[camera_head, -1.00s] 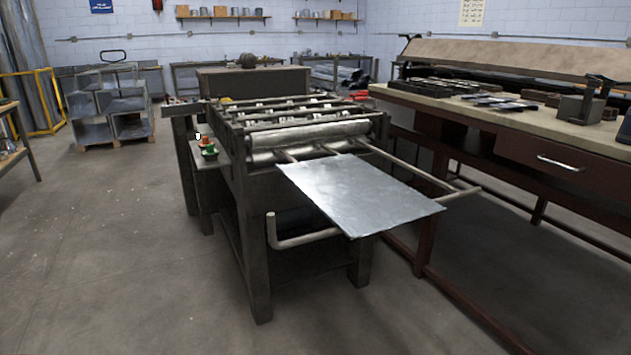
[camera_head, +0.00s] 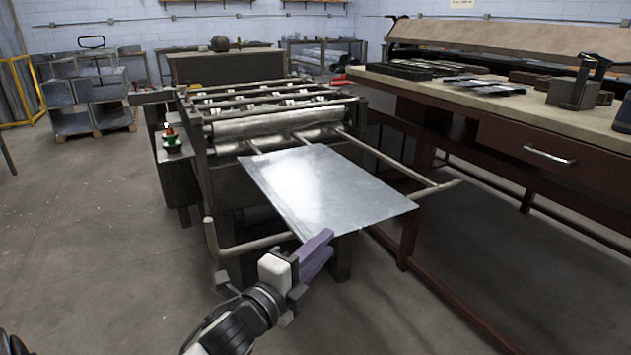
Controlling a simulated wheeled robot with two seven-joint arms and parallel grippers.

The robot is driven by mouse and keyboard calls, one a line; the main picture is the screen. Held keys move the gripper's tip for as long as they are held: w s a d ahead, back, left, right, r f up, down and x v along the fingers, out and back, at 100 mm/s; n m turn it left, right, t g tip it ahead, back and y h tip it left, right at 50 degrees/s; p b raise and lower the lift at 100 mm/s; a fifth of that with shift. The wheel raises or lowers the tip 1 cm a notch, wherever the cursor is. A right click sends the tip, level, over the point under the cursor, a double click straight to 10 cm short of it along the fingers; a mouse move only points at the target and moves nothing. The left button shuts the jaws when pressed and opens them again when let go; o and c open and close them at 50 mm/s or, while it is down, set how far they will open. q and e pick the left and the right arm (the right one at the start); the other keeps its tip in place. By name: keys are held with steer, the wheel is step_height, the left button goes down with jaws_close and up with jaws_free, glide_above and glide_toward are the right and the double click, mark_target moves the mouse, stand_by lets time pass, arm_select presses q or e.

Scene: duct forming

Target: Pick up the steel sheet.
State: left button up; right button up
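The steel sheet (camera_head: 325,190) is flat, grey and shiny. It lies on the support bars at the front of the roller machine (camera_head: 225,165), sticking out toward me. My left gripper (camera_head: 318,252) is in front of the machine, close to the sheet's near left edge and, in the picture, just below it. Its purple fingers appear side by side; I cannot tell the gap between them or whether they touch the sheet. My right gripper is not in view.
A workbench (camera_head: 450,95) with a drawer and tools stands along the right. A bent bar (camera_head: 250,246) runs below the sheet on the machine's front. Square duct pieces (camera_head: 80,95) stand on a pallet at the back left. The floor (camera_head: 90,240) on the left is clear.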

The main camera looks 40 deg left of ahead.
mark_target(339, 228)
arm_select(q)
steer(key=shift+w+a+f, duration=0.1)
steer(key=shift+w+a, duration=0.15)
steer(key=shift+w, duration=1.05)
steer(key=shift+w+a+f, duration=0.1)
steer(key=shift+w+a, duration=0.15)
steer(key=shift+w, duration=1.1)
steer(key=shift+w+a, duration=0.25)
steer(key=shift+w, duration=1.05)
jaws_close()
steer(key=shift+r, duration=0.25)
